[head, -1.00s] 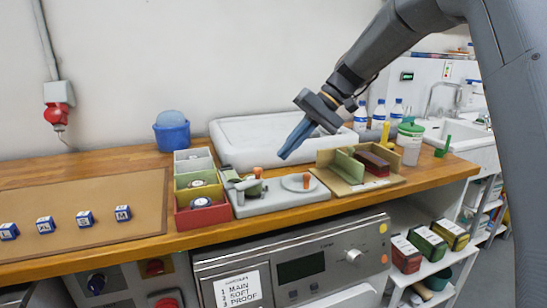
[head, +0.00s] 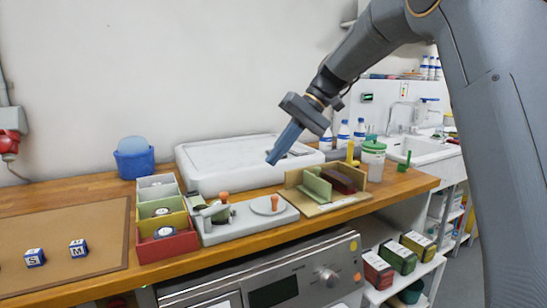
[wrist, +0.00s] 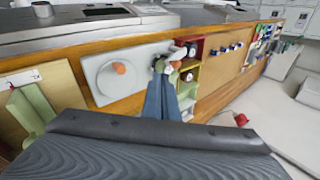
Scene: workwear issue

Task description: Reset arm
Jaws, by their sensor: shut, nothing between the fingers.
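My gripper (head: 272,160) is shut and empty. In the head view its blue fingers point down and to the left, in the air above the counter, in front of the white lidded tray (head: 205,178). In the wrist view the shut fingers (wrist: 160,84) show at the centre, in line with the grey board's green-handled fitting. My arm reaches in from the upper right of the head view.
A grey board (head: 243,228) with orange knobs, a three-part bin (head: 178,243), a blue tub (head: 134,163) and a wooden fixture (head: 325,208) stand on the counter. Lettered cubes (head: 78,248) lie on the brown mat (head: 110,225). Bottles stand at the back right.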

